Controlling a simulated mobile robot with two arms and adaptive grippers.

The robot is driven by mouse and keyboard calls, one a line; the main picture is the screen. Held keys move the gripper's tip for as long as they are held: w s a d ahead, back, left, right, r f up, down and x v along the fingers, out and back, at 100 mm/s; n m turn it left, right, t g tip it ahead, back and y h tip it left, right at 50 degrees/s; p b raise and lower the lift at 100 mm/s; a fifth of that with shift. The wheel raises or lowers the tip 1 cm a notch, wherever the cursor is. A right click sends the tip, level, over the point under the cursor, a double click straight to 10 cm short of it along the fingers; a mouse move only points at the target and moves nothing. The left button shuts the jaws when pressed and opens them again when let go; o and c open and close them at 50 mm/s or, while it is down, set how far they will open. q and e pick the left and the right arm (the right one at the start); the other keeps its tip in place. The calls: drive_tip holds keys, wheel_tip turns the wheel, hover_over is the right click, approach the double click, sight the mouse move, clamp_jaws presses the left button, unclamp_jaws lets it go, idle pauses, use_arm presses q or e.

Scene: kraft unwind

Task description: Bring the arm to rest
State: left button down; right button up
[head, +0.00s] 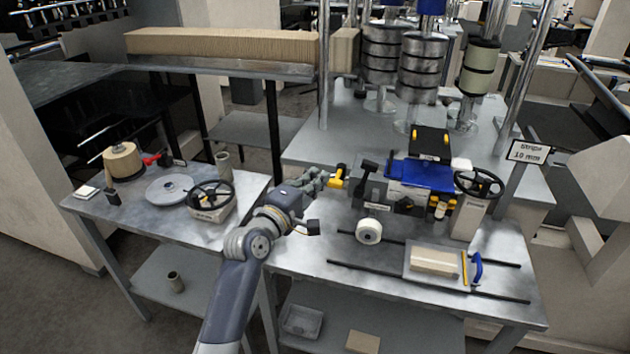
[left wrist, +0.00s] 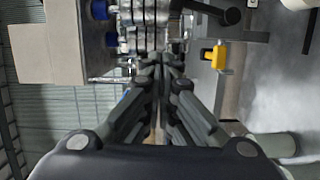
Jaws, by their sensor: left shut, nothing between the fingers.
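My left arm reaches in from the bottom of the head view over the front edge of the metal bench (head: 310,245). My left gripper (head: 322,175) is level with the left end of the machine, close to a yellow part (head: 338,177). In the left wrist view, its fingers (left wrist: 162,75) lie together with nothing between them. The yellow part (left wrist: 215,56) shows to the right of the fingers there, apart from them. My right gripper is in neither view.
A left table holds another handwheel (head: 210,196) and a tan spool (head: 122,160). Steel rolls (head: 382,55) stand behind. The bench's front left is bare.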

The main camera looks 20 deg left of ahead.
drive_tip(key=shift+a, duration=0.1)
